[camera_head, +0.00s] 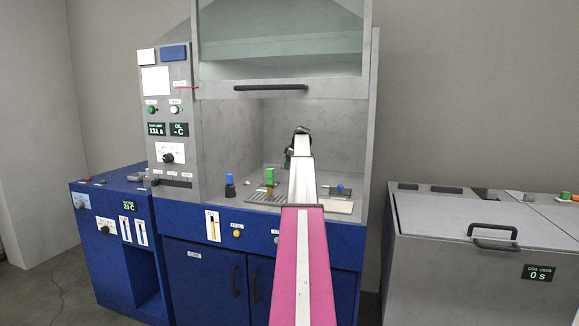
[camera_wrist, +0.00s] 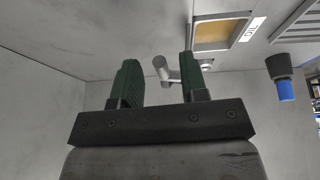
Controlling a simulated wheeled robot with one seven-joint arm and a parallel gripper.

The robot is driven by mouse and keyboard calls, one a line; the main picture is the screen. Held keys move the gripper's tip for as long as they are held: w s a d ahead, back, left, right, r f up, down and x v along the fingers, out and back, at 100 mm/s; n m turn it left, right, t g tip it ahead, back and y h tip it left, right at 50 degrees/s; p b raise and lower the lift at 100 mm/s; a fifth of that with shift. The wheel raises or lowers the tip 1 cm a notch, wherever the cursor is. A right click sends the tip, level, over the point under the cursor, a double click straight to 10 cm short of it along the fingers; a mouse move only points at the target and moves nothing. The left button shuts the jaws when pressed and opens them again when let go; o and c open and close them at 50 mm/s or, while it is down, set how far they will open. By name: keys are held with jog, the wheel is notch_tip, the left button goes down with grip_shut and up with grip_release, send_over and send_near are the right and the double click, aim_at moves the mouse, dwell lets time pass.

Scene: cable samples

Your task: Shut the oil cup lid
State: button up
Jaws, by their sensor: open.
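The oil cup (camera_wrist: 222,35) shows at the top of the wrist view as a square tan opening in a pale frame, with an "OIL" label beside it. I cannot clearly make out its lid. A grey cylindrical knob on a short arm (camera_wrist: 162,68) appears between my fingers in that view; I cannot tell whether it belongs to the lid. My gripper (camera_wrist: 158,62) has two green fingers spread apart with nothing clasped between them. In the head view my arm reaches into the hood and hides much of its work surface.
A black piece with a blue end (camera_wrist: 283,85) and a slotted grille (camera_wrist: 303,28) are right of the cup in the wrist view. The hood's raised glass sash (camera_head: 283,45) is above my arm. A grey lidded cabinet (camera_head: 470,260) stands at right.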

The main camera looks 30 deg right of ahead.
grip_shut()
jog(key=shift+a, duration=0.1)
